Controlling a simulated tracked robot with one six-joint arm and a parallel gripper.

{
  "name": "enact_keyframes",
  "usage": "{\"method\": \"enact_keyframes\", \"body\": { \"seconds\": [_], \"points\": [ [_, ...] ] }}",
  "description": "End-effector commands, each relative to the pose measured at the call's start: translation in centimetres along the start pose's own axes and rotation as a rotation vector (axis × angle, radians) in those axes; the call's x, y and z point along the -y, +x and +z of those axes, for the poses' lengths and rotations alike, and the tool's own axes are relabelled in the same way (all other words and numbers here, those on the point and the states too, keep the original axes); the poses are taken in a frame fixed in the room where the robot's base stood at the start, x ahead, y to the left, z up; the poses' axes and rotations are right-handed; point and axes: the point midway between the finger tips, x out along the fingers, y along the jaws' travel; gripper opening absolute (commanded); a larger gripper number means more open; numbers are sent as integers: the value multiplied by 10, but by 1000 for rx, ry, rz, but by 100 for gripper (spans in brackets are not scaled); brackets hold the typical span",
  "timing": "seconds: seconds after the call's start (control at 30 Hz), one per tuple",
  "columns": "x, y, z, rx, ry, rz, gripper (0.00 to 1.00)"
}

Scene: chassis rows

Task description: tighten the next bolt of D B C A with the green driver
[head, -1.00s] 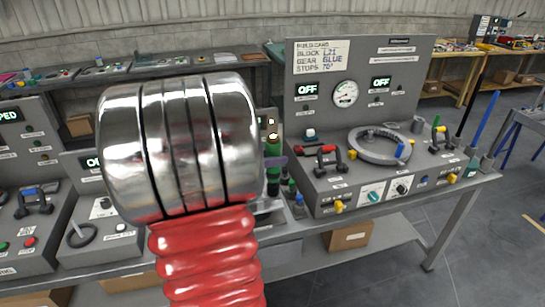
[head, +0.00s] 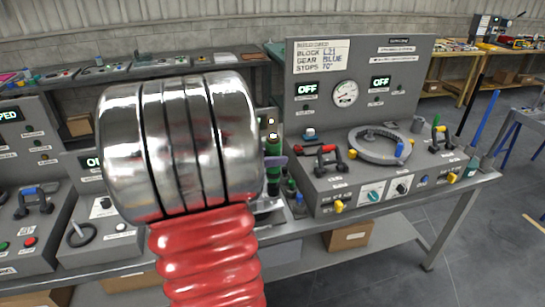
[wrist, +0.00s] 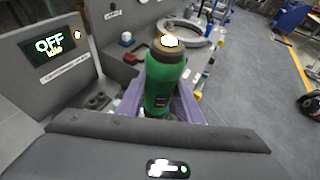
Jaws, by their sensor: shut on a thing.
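The green driver (wrist: 165,85) stands roughly upright between the purple jaws of my gripper (wrist: 158,106) in the wrist view. My gripper is shut on it. In the head view the driver (head: 273,160) shows just right of my arm, with a bit of a purple jaw (head: 278,162) beside it. My silver and red arm hides most of the place around the driver. The driver's lower tip is hidden, and I cannot make out the bolts or their letters A to D.
A grey console (head: 420,68) to the right carries an OFF display, a gauge, a grey ring (head: 382,150) and handles. An OFF panel (wrist: 55,60) rises left of my gripper.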

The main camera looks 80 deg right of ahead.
Motion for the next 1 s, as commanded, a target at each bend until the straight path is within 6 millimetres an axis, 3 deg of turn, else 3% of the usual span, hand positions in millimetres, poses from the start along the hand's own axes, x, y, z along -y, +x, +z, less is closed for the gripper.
{"method": "enact_keyframes", "body": {
  "seconds": [0.43,1.0],
  "points": [
    [0,0,1,0,-1,-1,0],
    [0,-11,26,1,2,0,0]
  ]
}}
